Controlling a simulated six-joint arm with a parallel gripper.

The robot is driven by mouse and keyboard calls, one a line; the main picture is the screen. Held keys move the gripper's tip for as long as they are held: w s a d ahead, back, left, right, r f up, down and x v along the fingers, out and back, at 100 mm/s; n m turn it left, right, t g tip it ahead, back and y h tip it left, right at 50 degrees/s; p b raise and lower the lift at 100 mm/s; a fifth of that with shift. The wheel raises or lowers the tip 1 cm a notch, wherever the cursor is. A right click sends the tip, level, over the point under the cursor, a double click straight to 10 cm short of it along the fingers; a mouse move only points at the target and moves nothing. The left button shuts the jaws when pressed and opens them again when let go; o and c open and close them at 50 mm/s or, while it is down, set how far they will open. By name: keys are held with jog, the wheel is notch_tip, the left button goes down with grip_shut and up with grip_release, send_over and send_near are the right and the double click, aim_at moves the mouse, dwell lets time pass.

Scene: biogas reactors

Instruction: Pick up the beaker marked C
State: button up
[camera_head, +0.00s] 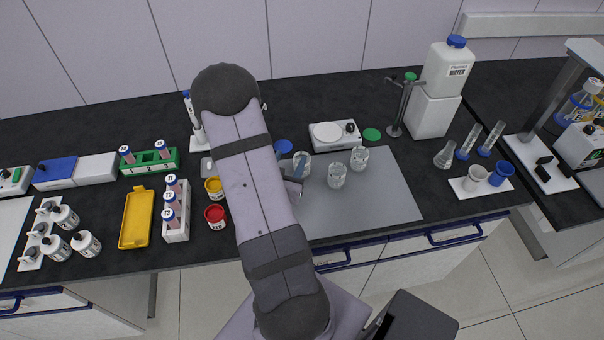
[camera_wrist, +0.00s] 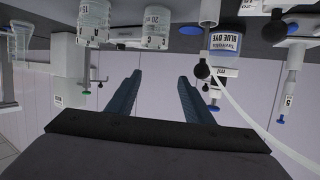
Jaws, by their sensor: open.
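Three clear glass beakers stand on the grey mat: one beside my gripper (camera_head: 303,166), a middle one (camera_head: 337,176) and a right one (camera_head: 360,158). Their letters are unreadable in the head view. The wrist view appears upside down and shows two beakers at its top, a left one (camera_wrist: 94,20) and a right one (camera_wrist: 157,26); the right one's small letter may be C, but I cannot be sure. My gripper (camera_wrist: 160,78) is open, with nothing between its fingers. In the head view my arm hides most of it, near the leftmost beaker.
The grey mat (camera_head: 392,198) has clear room at right. A white-topped device (camera_head: 335,134) stands behind the beakers, with a stand (camera_head: 404,105) and water tank (camera_head: 440,85) to the right. A blue dye pot (camera_wrist: 225,40) is close by; red (camera_head: 215,217) and yellow (camera_head: 214,189) pots stand left.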

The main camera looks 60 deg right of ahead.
jog(key=shift+y, duration=0.4)
jog(key=shift+s+d+f, duration=0.15)
jog(key=shift+d+f, duration=0.15)
jog(key=shift+f, duration=0.45)
jog(key=shift+s+d+f, duration=0.2)
jog(key=shift+d+f, duration=0.15)
jog(key=shift+f, duration=0.35)
jog(key=shift+s+d+f, duration=0.15)
jog(key=shift+d+f, duration=0.15)
jog(key=shift+f, duration=0.45)
jog(key=shift+p+x, duration=1.3)
jog(key=shift+x, duration=1.3)
jog(key=shift+a+f, duration=0.1)
jog(key=shift+f, duration=0.05)
jog(key=c, duration=0.8)
